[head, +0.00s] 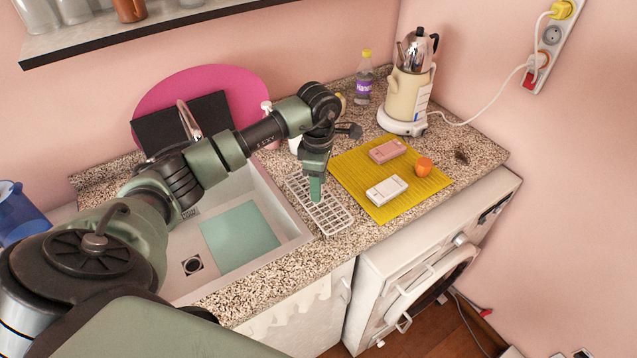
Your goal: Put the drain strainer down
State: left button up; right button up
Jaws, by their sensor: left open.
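My left gripper (316,190) points down over the white wire rack (333,219) on the counter, beside the sink's right edge. Its jaws are open; the gap between the fingers is hard to see from this side, and I see nothing held in it. A small square drain fitting with a dark round centre (192,265) shows in the sink floor. I cannot make out a separate drain strainer for certain; anything right under the fingertips is hidden. My right gripper is out of view.
The white sink (290,237) holds a pale green mat (240,238). Right of the rack, a yellow mat (432,184) bears a pink box (387,150), a white box (386,190) and an orange ball-like thing (424,167). A cream pot (405,98) and a bottle (364,80) stand behind.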

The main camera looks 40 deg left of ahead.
pick_arm(q)
notch_tip(320, 180, up, 12)
jog(key=b, duration=0.4)
dwell(0.5)
